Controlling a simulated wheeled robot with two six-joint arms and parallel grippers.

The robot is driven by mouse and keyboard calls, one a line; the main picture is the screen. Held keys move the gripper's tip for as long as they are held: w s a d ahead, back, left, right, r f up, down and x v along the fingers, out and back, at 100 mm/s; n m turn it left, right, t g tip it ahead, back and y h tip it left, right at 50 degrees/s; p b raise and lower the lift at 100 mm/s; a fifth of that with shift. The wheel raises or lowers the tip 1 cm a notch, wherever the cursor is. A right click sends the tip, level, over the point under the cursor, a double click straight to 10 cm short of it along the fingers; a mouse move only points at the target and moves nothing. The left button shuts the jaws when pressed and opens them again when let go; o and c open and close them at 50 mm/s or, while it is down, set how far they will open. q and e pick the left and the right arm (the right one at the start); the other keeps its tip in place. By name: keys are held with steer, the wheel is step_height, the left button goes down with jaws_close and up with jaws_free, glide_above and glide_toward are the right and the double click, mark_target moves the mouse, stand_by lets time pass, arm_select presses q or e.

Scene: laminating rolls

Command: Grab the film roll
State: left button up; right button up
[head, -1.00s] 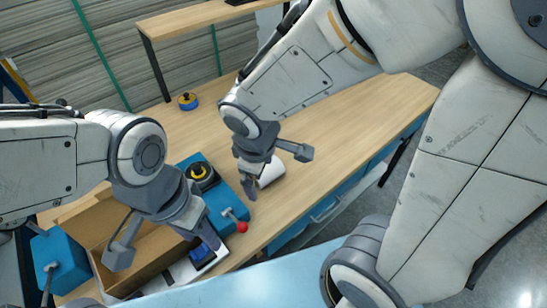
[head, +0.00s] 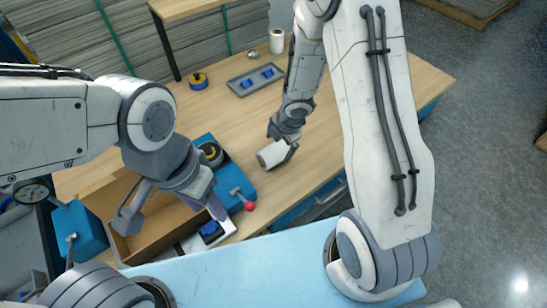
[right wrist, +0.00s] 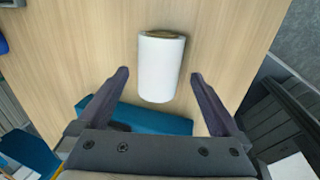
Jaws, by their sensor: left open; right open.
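A white film roll (head: 271,155) lies on its side on the wooden table, right of the blue device with the red-knobbed lever. In the right wrist view the white roll (right wrist: 160,72) shows a brown core at its far end. My right gripper (head: 283,142) is open over the roll. In the right wrist view its fingers stand apart, one on either side of the roll's near part, with gaps between. My left gripper (head: 172,212) is open and empty above the cardboard box (head: 158,236), away from the roll.
Another white roll (head: 277,41) stands upright at the table's back. A grey tray (head: 255,80) with blue pieces and a blue-yellow tape roll (head: 198,80) lie behind. The blue device (head: 232,180) has a red-knobbed lever (head: 249,206). The table right of the film roll is clear.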

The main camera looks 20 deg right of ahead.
mark_target(277, 148)
steer(key=b+x, duration=0.3)
steer(key=x, duration=0.2)
steer(key=shift+w+f, duration=0.15)
steer(key=shift+f, duration=0.15)
steer(key=shift+r, duration=0.15)
steer(key=c, duration=1.4)
